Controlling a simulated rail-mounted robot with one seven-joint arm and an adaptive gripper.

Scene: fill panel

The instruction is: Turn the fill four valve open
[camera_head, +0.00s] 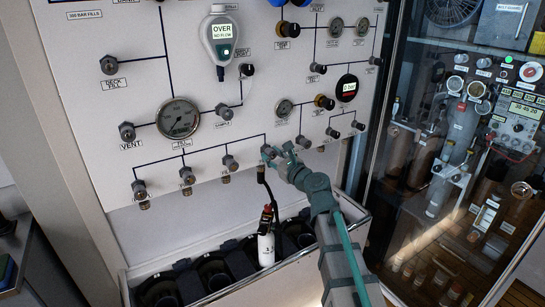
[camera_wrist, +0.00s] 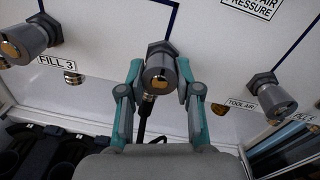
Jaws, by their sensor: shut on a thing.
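The fill four valve (camera_wrist: 159,70) is a grey round knob with a brass centre on the white panel, right of the knob labelled FILL 3 (camera_wrist: 28,40). Its own label is hidden. In the head view the valve (camera_head: 266,149) is the rightmost of the lower row of fill knobs. My gripper (camera_wrist: 160,78) has one finger on each side of the knob and is shut on it. In the head view my gripper (camera_head: 277,153) reaches the valve from the right.
A black hose (camera_head: 268,188) hangs below the valve towards a white cylinder (camera_head: 266,240) in the trough. A tool air knob (camera_wrist: 270,97) is on the right. Gauges (camera_head: 178,119) sit above, and a glass cabinet (camera_head: 450,150) stands right.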

